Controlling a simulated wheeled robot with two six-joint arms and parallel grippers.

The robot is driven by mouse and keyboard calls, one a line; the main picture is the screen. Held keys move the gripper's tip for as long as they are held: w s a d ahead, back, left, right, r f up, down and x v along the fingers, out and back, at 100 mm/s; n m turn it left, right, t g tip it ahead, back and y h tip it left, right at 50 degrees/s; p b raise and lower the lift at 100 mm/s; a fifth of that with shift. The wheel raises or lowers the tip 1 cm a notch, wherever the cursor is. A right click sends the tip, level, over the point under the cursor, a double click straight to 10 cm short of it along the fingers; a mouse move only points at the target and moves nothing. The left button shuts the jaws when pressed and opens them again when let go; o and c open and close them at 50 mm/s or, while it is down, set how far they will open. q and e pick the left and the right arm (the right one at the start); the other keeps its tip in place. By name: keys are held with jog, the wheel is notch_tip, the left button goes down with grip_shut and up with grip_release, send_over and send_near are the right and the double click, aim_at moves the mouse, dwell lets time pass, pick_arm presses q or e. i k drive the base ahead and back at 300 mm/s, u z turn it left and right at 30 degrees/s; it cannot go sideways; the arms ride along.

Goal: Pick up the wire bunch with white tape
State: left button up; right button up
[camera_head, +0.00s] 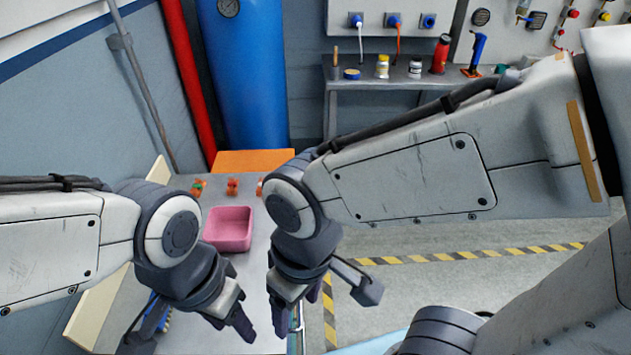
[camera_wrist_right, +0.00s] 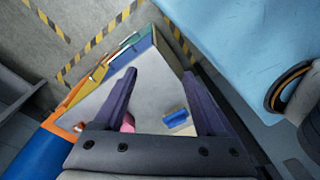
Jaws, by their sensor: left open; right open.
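No wire bunch with white tape can be made out for certain. Several small orange-red items, one a green and orange item (camera_head: 198,187) and one an orange-red item (camera_head: 232,186), lie at the table's far end, too small to tell for tape. My left gripper (camera_head: 230,318) is open and empty over the near part of the table. My right gripper (camera_head: 296,302) is open and empty near the table's right edge; its spread fingers show in the right wrist view (camera_wrist_right: 160,78). Both are well nearer than the small items. My right arm partly hides the far right of the table.
A pink bin (camera_head: 229,229) stands on the grey table (camera_head: 257,270). A blue object (camera_wrist_right: 176,117) lies on the table in the right wrist view. An orange panel (camera_head: 252,161) borders the far end. A shelf (camera_head: 425,83) with bottles stands behind. Floor at right is clear.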

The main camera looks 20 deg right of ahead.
aim_at(258, 191)
jog(key=z, duration=1.55)
jog(key=i, duration=3.05)
jog(key=u, duration=3.55)
jog(key=i, duration=0.5)
jog(key=z, duration=0.05)
